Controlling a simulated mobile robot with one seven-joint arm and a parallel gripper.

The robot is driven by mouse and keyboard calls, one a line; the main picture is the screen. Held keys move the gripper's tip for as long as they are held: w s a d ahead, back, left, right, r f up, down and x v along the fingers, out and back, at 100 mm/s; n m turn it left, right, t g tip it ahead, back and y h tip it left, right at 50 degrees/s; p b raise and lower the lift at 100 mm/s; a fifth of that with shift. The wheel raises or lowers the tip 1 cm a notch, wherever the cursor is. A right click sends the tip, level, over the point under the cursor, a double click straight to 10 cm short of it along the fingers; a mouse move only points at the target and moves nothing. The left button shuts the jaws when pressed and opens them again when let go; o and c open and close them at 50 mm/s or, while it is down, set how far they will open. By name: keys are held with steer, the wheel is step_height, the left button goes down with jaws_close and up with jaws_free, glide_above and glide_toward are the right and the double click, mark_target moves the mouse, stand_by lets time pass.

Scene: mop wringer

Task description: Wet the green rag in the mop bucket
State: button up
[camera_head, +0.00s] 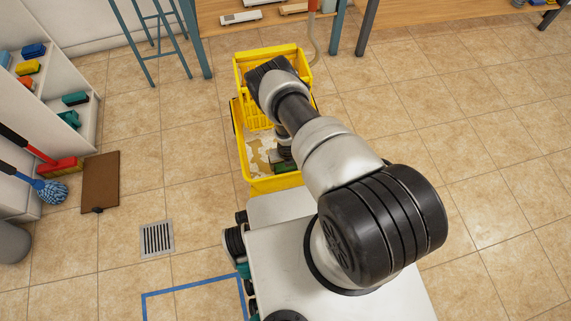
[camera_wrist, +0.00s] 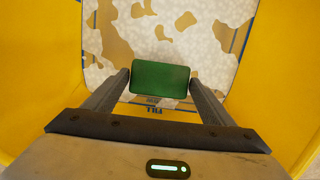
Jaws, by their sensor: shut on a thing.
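The yellow mop bucket (camera_head: 268,185) stands on the floor just in front of my base, with a yellow wringer (camera_head: 258,115) at its far end. Patchy white and brown water (camera_head: 257,150) shows inside it. My gripper (camera_head: 284,158) reaches down into the bucket, partly hidden by my arm. In the wrist view my gripper (camera_wrist: 160,84) is shut on the green rag (camera_wrist: 160,78), a flat rectangular block held between the fingertips. The water (camera_wrist: 215,30) lies beneath and beyond it. I cannot tell whether the rag touches the water.
Yellow bucket walls (camera_wrist: 50,75) rise close on both sides of my gripper. A shelf (camera_head: 45,95) with coloured items, a brown board (camera_head: 100,182) and brushes are on the left. The tiled floor at right is clear.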

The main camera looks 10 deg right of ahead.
step_height(320, 180, up, 17)
steer(key=p, duration=1.2)
steer(key=shift+r+p, duration=0.15)
steer(key=shift+p, duration=0.25)
stand_by(1.8)
